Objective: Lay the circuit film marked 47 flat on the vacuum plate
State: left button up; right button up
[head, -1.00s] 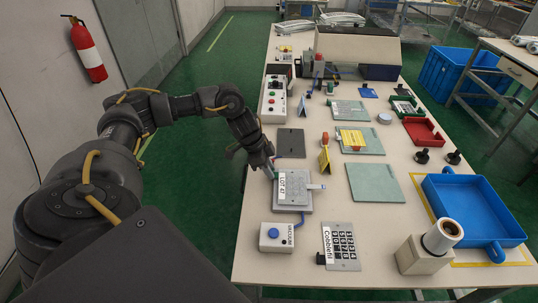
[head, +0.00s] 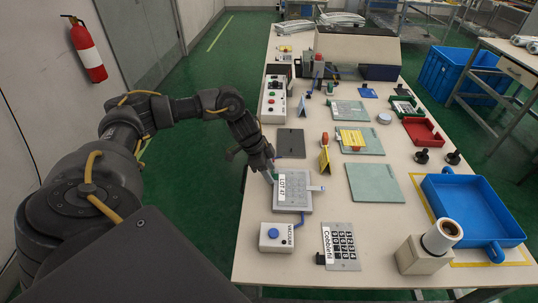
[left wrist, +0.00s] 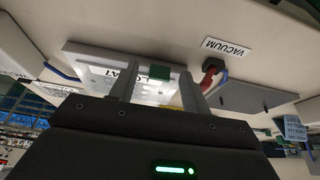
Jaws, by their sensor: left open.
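The clear film marked LOT 47 (head: 298,190) lies over the grey vacuum plate (head: 292,209) and looks flat, lined up with its edges. In the left wrist view the film's label (left wrist: 106,74) and a green tab (left wrist: 159,72) show at the fingers. My left gripper (head: 270,176) is at the film's far left edge, with its fingers open either side of the green tab. The wrist view shows these fingers (left wrist: 158,82) apart. Whether every part of the film touches the plate cannot be told. My right gripper is out of view.
A white vacuum box with a blue button (head: 274,234) stands in front of the plate. A keypad panel (head: 341,246) lies front right. A dark plate (head: 291,142) lies behind.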

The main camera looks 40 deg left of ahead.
pick_arm(q)
jog(key=v, duration=1)
jog(key=shift+r+b, duration=0.3)
jog(key=shift+r, duration=0.05)
jog(key=shift+a, duration=0.1)
jog(key=shift+s, duration=0.1)
